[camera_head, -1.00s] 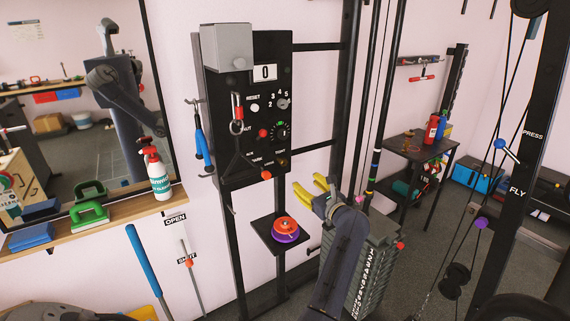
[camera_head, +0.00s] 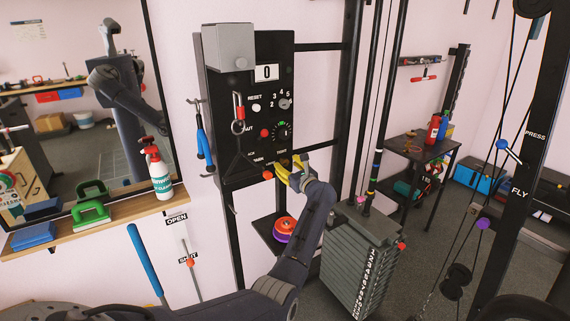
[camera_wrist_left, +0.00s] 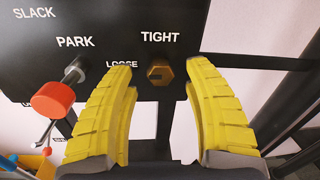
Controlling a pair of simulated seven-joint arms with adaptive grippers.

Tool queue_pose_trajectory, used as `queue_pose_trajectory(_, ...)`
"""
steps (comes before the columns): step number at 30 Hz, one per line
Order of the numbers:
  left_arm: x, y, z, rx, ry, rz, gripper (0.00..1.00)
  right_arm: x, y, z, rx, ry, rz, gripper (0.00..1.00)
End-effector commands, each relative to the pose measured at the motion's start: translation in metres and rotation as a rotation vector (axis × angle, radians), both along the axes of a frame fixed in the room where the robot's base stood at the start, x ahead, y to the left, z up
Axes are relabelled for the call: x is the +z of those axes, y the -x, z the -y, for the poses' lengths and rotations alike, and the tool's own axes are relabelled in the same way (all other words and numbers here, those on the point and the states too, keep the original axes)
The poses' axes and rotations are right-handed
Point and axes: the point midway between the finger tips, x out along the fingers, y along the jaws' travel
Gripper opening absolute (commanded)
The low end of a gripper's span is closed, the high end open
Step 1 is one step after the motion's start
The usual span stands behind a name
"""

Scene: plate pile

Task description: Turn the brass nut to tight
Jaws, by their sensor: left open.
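The brass nut (camera_wrist_left: 160,73) is a small hexagonal nut on the black panel (camera_wrist_left: 230,25), just below the word TIGHT and right of the word LOOSE. My left gripper (camera_head: 290,167) is at the panel's lower right part in the head view. In the left wrist view its two yellow fingers are open, one on each side of the nut, with clear gaps to it. It holds nothing. Whether the fingertips reach the nut's depth I cannot tell. My right gripper is not in view.
A red knob (camera_wrist_left: 52,99) on a metal stem sticks out left of the fingers, below PARK. A grey weight stack (camera_head: 362,250) stands to the right.

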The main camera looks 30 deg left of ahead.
Motion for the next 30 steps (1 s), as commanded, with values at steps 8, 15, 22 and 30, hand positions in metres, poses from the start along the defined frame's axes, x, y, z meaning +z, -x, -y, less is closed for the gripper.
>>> queue_pose_trajectory(8,0.001,-0.010,-0.016,0.000,-0.001,0.000,0.52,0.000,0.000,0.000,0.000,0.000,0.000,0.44)
queue_pose_trajectory(15,0.000,-0.011,-0.018,-0.001,-0.001,-0.001,0.52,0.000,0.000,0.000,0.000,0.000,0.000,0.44)
queue_pose_trajectory(22,0.000,-0.011,-0.018,0.000,0.000,-0.001,0.45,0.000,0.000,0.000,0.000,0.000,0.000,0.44)
queue_pose_trajectory(30,0.000,-0.011,-0.018,0.000,0.000,-0.001,0.13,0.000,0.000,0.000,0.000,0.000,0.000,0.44)
